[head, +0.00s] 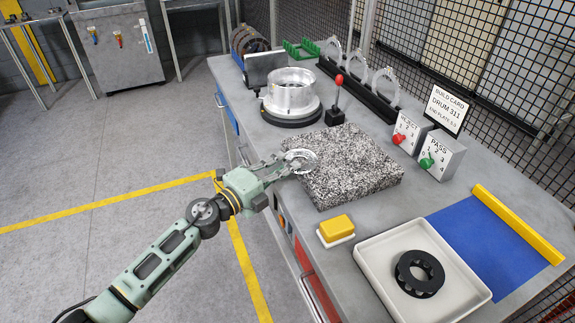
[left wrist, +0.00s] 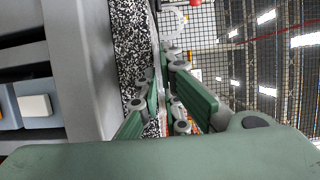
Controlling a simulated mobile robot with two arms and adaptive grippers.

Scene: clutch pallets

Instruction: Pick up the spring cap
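A thin, shiny silver ring, which I take to be the spring cap (head: 303,161), is at the near left corner of the speckled granite plate (head: 352,168) in the head view. My left gripper (head: 286,166) reaches in from the left, with its fingertips at the ring's left edge. In the left wrist view the fingers (left wrist: 162,68) converge closely, one on each side of a thin edge, and look shut on it. The fingers hide part of the ring. Whether the ring touches the plate is unclear. My right gripper is not in view.
A silver drum (head: 291,92) on a black round base stands behind the plate, beside a red-knobbed lever (head: 337,100). A yellow block (head: 336,228) and a white tray (head: 375,262) holding a black notched ring (head: 419,273) are in front. REJECT (head: 406,135) and PASS (head: 438,155) boxes stand right.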

